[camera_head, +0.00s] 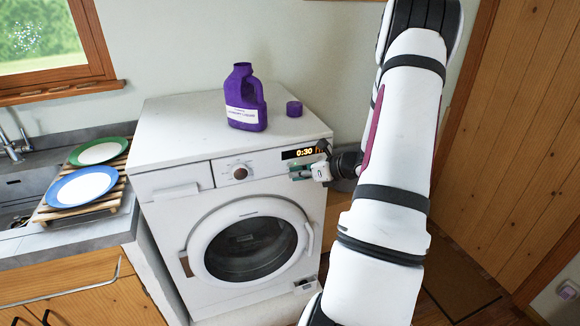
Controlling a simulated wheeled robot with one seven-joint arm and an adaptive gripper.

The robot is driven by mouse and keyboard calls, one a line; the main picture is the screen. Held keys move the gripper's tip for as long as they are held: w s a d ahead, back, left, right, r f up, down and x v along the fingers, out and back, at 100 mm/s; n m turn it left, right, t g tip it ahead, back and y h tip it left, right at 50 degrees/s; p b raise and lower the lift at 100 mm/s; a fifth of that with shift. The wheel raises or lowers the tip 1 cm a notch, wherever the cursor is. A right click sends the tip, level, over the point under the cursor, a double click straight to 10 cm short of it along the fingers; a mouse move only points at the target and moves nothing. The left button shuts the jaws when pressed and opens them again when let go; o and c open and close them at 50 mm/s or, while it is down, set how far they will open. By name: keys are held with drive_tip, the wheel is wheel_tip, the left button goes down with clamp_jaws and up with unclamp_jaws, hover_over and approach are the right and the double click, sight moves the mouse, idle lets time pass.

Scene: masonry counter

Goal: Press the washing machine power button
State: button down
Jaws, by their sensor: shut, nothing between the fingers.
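The white washing machine (160,206) stands in the middle with its round door (250,244) shut. Its front panel has a red-centred dial (240,173) and a lit display (301,153) that reads 0:30. My gripper (292,174) is at the right end of the panel, just below the display. It is shut and empty, with its fingers pointing left. I cannot tell whether it touches the panel. I cannot make out the power button, and the gripper covers part of the panel there.
A purple detergent bottle (243,98) and its purple cap (294,109) stand on top of the machine. To the left, a green-rimmed plate (99,151) and a blue-rimmed plate (82,186) rest on a wooden rack (48,213) by the sink. A wooden wall (525,130) is at the right.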

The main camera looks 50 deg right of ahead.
drive_tip(key=shift+s, duration=0.1)
drive_tip(key=s+a, duration=0.3)
drive_tip(key=s, duration=0.2)
drive_tip(key=shift+a+p, duration=0.15)
drive_tip(key=shift+p, duration=0.2)
idle(0.7)
